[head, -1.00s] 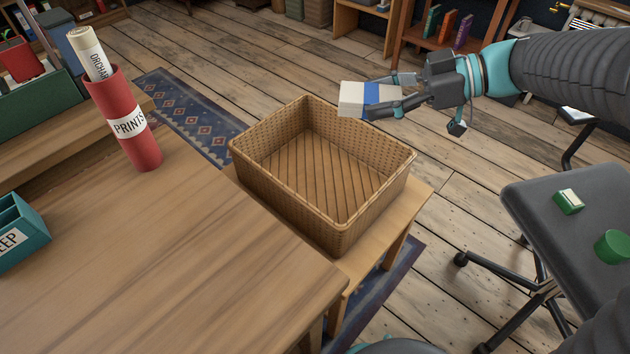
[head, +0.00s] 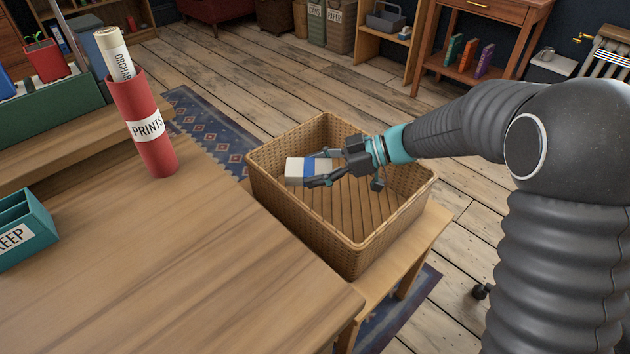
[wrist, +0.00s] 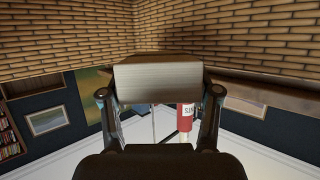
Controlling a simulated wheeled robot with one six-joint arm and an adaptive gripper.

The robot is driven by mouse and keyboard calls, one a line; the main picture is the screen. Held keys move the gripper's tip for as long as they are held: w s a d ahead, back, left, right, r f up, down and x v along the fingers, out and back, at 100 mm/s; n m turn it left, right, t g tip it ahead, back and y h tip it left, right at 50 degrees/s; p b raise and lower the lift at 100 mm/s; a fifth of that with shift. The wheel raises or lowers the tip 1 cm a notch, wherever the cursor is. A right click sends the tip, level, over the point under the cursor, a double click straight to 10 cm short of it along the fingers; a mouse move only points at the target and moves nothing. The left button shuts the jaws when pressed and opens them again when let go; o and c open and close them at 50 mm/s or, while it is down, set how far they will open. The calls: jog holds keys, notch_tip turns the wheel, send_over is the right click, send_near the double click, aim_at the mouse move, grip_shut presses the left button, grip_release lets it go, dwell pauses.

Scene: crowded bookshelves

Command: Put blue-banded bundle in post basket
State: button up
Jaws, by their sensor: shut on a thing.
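My gripper (head: 316,172) is shut on the blue-banded bundle (head: 298,169), a pale block with a blue band partly covered by the fingers. The post basket (head: 352,262) is a rectangular wicker basket, open at the top. In the head view my gripper and the bundle show over the basket's opening; their exact height against the rim is hard to tell. In the wrist view the bundle's pale end (wrist: 158,83) sits between the two fingers, and the basket's wicker walls (wrist: 65,35) fill the top. The visible basket floor is bare.
The basket stands on a small wooden stand (head: 437,222) beside the table (head: 190,265). A red PRINTS tube (head: 143,128) with a rolled paper and a teal KEEP box (head: 28,225) stand at left. Open wooden floor (head: 210,60) lies behind.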

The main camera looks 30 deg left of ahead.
jog(key=shift+f, duration=1.95)
jog(key=shift+f+b, duration=0.6)
jog(key=shift+b, duration=0.75)
jog(key=o, duration=1.2)
jog(key=shift+r, duration=0.2)
